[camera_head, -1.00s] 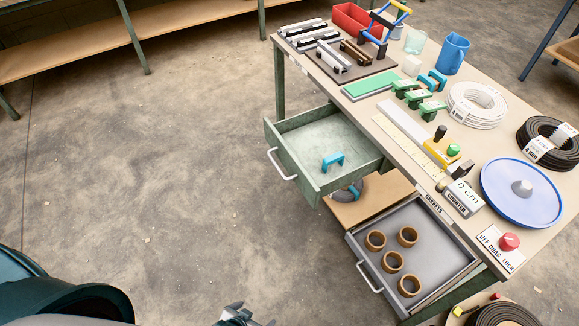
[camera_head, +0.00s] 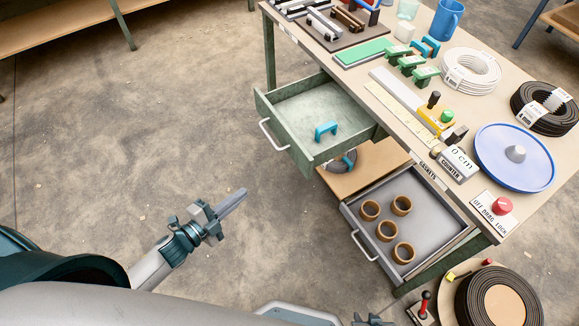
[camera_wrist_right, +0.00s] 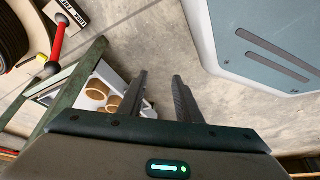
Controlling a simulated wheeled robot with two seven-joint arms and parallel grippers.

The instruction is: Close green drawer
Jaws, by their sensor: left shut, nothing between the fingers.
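The green drawer (camera_head: 284,132) is pulled out of the left part of the workbench, with a white bar handle (camera_head: 272,136) on its front. A blue handle-shaped piece (camera_head: 326,131) lies inside it. My left gripper (camera_head: 241,193) is shut and empty, over the floor to the lower left of the drawer and apart from it. My right gripper (camera_wrist_right: 160,77) is open and empty in the right wrist view. Only its tip (camera_head: 371,320) shows at the bottom edge of the head view.
A grey drawer (camera_head: 437,208) holding several brown rings is also pulled out, lower right. The bench top (camera_head: 420,115) carries coils, green blocks, a blue disc and a red button (camera_head: 502,206). A black coil (camera_head: 468,300) is at bottom right. Floor left of the bench is clear.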

